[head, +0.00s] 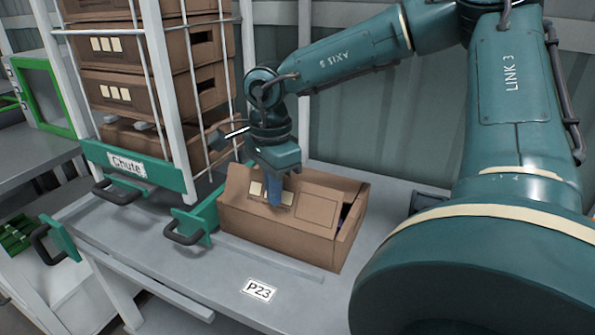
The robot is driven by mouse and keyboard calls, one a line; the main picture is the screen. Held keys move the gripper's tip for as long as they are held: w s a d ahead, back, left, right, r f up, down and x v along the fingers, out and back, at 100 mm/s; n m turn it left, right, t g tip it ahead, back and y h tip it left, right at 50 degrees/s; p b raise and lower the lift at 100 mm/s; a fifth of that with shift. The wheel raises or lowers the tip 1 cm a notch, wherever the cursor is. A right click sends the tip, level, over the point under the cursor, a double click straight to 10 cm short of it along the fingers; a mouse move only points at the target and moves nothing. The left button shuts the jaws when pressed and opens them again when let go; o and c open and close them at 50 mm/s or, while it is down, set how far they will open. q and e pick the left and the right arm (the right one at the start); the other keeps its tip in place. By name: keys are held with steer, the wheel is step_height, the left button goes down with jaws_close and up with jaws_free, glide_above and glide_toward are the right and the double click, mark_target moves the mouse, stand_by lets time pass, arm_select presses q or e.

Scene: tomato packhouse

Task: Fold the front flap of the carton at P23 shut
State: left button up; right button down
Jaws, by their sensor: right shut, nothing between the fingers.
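The brown cardboard carton (285,240) stands on the grey bench behind the P23 label (259,291). A flap panel with pale squares and a printed outline (316,203) lies over much of its top, sloping; I cannot tell whether it is fully down. A gap shows at the carton's right end, with something dark inside. My right gripper (275,203) points down at this panel, its blue fingers shut and empty, at or very near the cardboard. Whether they touch is unclear. The gripper hides part of the panel and the carton's back edge. My left gripper is not in view.
A white wire rack (160,90) with stacked cartons (150,50) and a green Chute bar (130,165) stands at the left. Green brackets with dark handles (185,238) sit close to the carton's left side. The bench front by the label is clear.

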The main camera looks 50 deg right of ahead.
steer(key=shift+w+d+f, duration=0.1)
steer(key=shift+w+d, duration=0.05)
steer(key=shift+d, duration=0.25)
steer(key=shift+w+d+f, duration=0.1)
steer(key=shift+d, duration=0.3)
steer(key=shift+w+d+f+b, duration=0.15)
steer(key=shift+d+f+b, duration=0.25)
steer(key=shift+d, duration=0.25)
steer(key=shift+w+d+f+b, duration=0.15)
steer(key=shift+d+f+b, duration=0.25)
steer(key=shift+f+b, duration=0.2)
steer(key=shift+w+d+f+b, duration=0.1)
steer(key=shift+d+f+b, duration=0.35)
steer(key=shift+f, duration=0.1)
steer(key=shift+r, duration=0.1)
step_height(320, 180, up, 8)
steer(key=p, duration=0.5)
steer(key=shift+p, duration=0.3)
